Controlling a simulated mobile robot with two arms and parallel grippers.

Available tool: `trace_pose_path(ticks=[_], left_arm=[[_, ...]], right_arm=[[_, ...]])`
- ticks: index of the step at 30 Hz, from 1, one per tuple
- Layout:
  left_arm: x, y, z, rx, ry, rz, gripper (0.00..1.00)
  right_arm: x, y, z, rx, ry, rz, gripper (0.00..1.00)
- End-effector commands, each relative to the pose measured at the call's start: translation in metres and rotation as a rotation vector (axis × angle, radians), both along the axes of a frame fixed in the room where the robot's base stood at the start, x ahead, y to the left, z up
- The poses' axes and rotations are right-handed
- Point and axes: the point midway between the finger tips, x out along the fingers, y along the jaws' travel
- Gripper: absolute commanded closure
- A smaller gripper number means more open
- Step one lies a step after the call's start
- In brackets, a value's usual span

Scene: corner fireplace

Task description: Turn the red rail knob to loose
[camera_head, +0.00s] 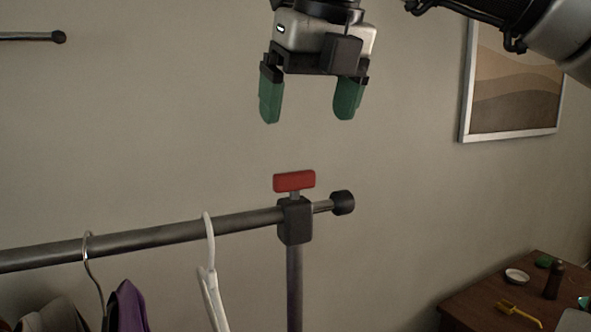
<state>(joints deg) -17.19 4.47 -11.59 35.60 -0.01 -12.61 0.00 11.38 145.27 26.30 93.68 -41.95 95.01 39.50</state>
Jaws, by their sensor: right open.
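The red rail knob (294,181) is a short red bar on a thin stem, on top of a dark clamp block (295,221). The block joins the rail's upright post (294,285) and the grey horizontal rail (170,235). The knob's bar lies roughly level across the picture. My right gripper (311,105) hangs above the knob with its two green fingers pointing down, open and empty. A clear gap lies between the fingertips and the knob. My left gripper is out of view.
A white hanger (211,280) and a metal hanger (91,265) with dark and purple clothes hang on the rail at the left. A wooden table (465,309) with small items stands at lower right. A framed picture (514,85) hangs on the wall.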

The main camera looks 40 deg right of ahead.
Motion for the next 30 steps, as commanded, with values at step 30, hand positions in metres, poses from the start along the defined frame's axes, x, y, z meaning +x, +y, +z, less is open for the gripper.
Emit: trace_pose_path(ticks=[30], left_arm=[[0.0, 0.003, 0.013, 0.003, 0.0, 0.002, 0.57]], right_arm=[[0.036, -0.012, -0.091, 0.006, -0.001, 0.001, 0.18]])
